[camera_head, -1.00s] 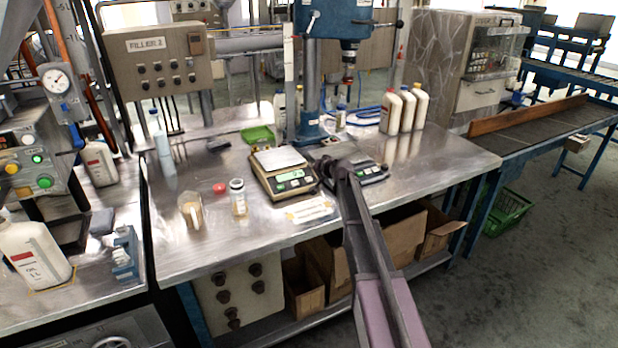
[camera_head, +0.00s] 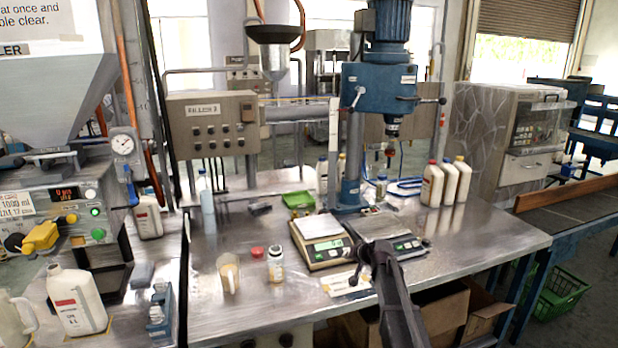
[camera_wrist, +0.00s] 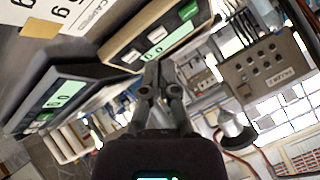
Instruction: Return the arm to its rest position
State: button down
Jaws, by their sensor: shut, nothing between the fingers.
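My arm reaches up from the bottom of the head view over the front of the steel bench. My gripper (camera_wrist: 158,85) shows in the wrist view with its two fingers together and nothing between them. In the head view the gripper end (camera_head: 378,262) is dark and small, in front of the right-hand scale (camera_head: 402,246). The left-hand scale (camera_head: 330,256) with a green display stands beside it. In the wrist view both scales appear close and tilted. Whether the gripper touches anything is hard to tell, but it looks apart from the scales.
On the bench (camera_head: 210,305) stand a beaker (camera_head: 228,275), a small jar (camera_head: 275,266), a red cap (camera_head: 257,252), a green tray (camera_head: 298,200) and white bottles (camera_head: 447,185). The blue drill-like press (camera_head: 352,150) rises behind the scales. A conveyor (camera_head: 575,205) lies right.

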jog(key=s+d+n+g+h+p, duration=0.2)
jog(key=s+g+h+p, duration=0.3)
jog(key=s, duration=3)
jog(key=g+p, duration=0.2)
jog(key=g, duration=0.2)
jog(key=shift+s+d+r, duration=0.2)
jog(key=shift+d, duration=0.05)
